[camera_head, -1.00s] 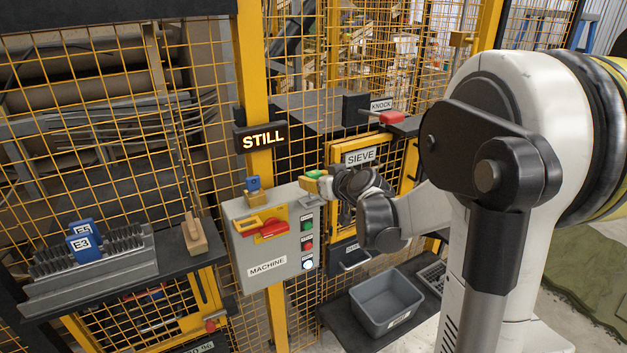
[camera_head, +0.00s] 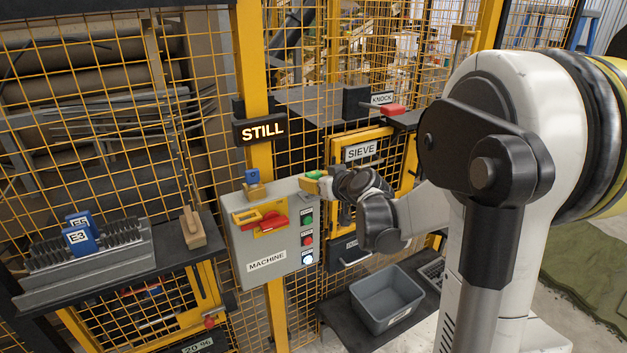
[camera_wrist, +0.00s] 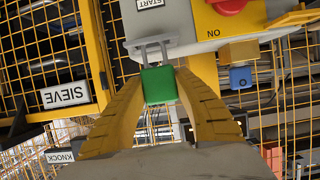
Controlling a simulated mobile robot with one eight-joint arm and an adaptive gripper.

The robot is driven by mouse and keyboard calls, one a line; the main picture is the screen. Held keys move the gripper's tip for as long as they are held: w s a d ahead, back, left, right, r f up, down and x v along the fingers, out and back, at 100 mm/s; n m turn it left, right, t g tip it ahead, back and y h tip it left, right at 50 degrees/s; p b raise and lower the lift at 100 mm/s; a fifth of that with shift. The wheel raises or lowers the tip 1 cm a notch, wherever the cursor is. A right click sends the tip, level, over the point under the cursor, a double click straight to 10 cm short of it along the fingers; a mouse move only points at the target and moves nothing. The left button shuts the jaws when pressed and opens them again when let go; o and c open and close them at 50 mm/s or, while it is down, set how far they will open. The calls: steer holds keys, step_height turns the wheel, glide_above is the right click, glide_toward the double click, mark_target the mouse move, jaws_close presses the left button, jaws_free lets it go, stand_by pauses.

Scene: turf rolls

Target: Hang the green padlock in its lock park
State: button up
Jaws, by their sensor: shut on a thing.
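The green padlock (camera_wrist: 159,85) is between the fingers of my gripper (camera_wrist: 160,90), which is shut on its body. Its grey shackle (camera_wrist: 166,50) points towards the grey machine box. In the wrist view the shackle overlaps a thin grey bar (camera_wrist: 148,42) at the box edge; I cannot tell whether it hangs on it. In the head view the green padlock (camera_head: 315,175) and my gripper (camera_head: 324,184) are at the top right corner of the machine box (camera_head: 275,235). No lock park label is readable.
A blue padlock (camera_head: 252,177) sits at the box's top left, also in the wrist view (camera_wrist: 240,77). The box bears a red and yellow handle (camera_head: 262,220) and several buttons. The SIEVE door (camera_head: 362,150) is right of my gripper; a grey bin (camera_head: 386,300) stands below.

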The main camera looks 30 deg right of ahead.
steer(key=shift+f+b, duration=1.15)
steer(key=shift+f, duration=0.3)
steer(key=o, duration=1.2)
steer(key=shift+r, duration=0.1)
steer(key=v, duration=1.2)
steer(key=s+a+f+g+y+b, duration=0.1)
steer(key=s+a+f+g+b, duration=0.15)
steer(key=a, duration=0.35)
steer(key=s+a+f+g+y+b, duration=0.1)
steer(key=s+a+f, duration=0.2)
steer(key=a, duration=0.4)
steer(key=s+a+f+g+b, duration=0.1)
steer(key=s+a+f, duration=0.1)
steer(key=s, duration=0.2)
steer(key=s+a+f+g+h, duration=0.1)
steer(key=s+a+f, duration=0.1)
steer(key=s, duration=0.3)
steer(key=s+a+f+g+h+b, duration=0.1)
steer(key=s+a+f, duration=0.1)
steer(key=s+f, duration=0.1)
steer(key=shift+s+a+b, duration=0.1)
steer(key=shift+s+b, duration=0.25)
steer(key=shift+s, duration=0.35)
